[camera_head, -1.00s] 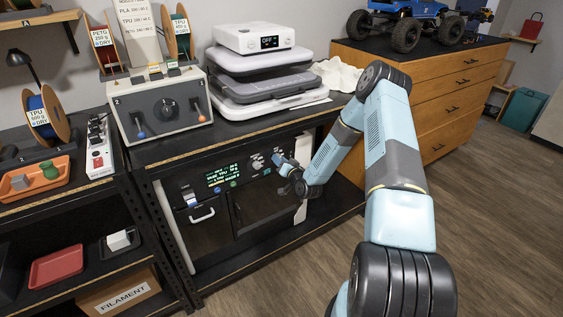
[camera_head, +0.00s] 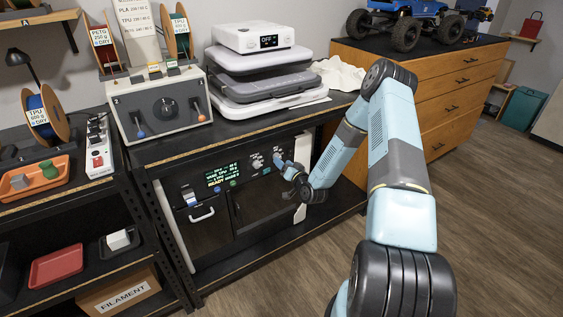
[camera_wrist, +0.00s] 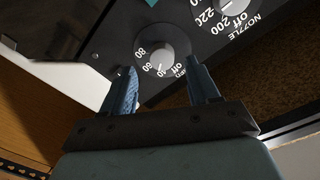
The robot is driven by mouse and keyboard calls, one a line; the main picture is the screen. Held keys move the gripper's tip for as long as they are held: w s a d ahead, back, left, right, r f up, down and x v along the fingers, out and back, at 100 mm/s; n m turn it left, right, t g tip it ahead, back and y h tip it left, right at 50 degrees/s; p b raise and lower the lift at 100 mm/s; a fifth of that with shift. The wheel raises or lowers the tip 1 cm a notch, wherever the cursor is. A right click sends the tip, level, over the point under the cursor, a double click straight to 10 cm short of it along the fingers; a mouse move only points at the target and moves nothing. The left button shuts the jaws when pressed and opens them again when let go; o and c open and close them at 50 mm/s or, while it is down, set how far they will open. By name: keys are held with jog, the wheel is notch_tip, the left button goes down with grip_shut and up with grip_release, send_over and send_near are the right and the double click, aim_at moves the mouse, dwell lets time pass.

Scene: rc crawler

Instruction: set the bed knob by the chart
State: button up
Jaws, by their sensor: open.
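In the head view my gripper (camera_head: 281,163) is at the panel's right side. The chart (camera_head: 138,20) is a white board listing PLA and TPU with temperatures, behind the grey control box.
The nozzle knob (camera_wrist: 232,4) lies close to my right finger. The printer's panel has a lit green display (camera_head: 222,175) and stands under the bench top (camera_head: 230,137). A white edge (camera_wrist: 65,58) borders the panel in the wrist view. Open floor (camera_head: 490,220) lies to the right.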

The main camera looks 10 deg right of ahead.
jog(key=v, duration=1)
